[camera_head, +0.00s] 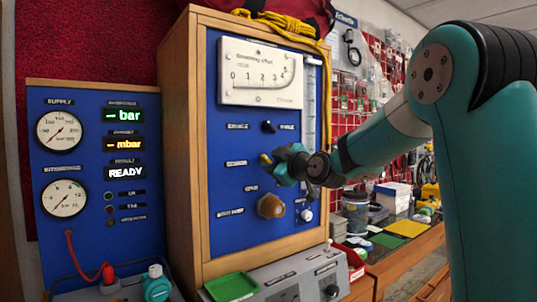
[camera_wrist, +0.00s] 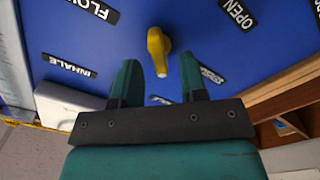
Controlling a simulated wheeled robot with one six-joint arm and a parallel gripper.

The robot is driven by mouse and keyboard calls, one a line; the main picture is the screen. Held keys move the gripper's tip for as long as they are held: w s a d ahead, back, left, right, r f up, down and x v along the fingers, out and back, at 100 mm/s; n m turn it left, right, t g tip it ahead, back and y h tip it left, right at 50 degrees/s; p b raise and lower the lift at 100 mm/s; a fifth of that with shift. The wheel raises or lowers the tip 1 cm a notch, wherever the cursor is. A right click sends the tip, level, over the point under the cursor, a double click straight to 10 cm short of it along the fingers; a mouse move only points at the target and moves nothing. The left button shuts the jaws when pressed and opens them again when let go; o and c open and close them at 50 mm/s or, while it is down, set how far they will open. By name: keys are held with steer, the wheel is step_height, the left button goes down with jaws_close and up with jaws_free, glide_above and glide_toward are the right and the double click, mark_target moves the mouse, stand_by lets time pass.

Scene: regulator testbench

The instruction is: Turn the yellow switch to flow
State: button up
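The yellow switch (camera_wrist: 156,45) is a small elongated knob on a blue panel in the wrist view. Its lower end lies between the tips of my gripper (camera_wrist: 159,62). The two teal fingers are spread, with a visible gap to the switch on both sides. A "FLOW" label (camera_wrist: 86,8) is at the upper left of the wrist view and an "OPEN" label (camera_wrist: 237,14) at the upper right. In the head view my gripper (camera_head: 276,163) is at the panel's middle and mostly hides the switch; a little yellow (camera_head: 265,158) shows at its tip.
The blue panel (camera_head: 228,180) sits in a wooden case and carries a gauge (camera_head: 260,72), a black knob (camera_head: 268,127) and a brown knob (camera_head: 270,206) below my gripper. A "READY" display panel (camera_head: 125,172) stands left. A green tray (camera_head: 232,287) lies below.

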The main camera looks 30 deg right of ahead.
steer(key=shift+w, duration=1.15)
jaws_close()
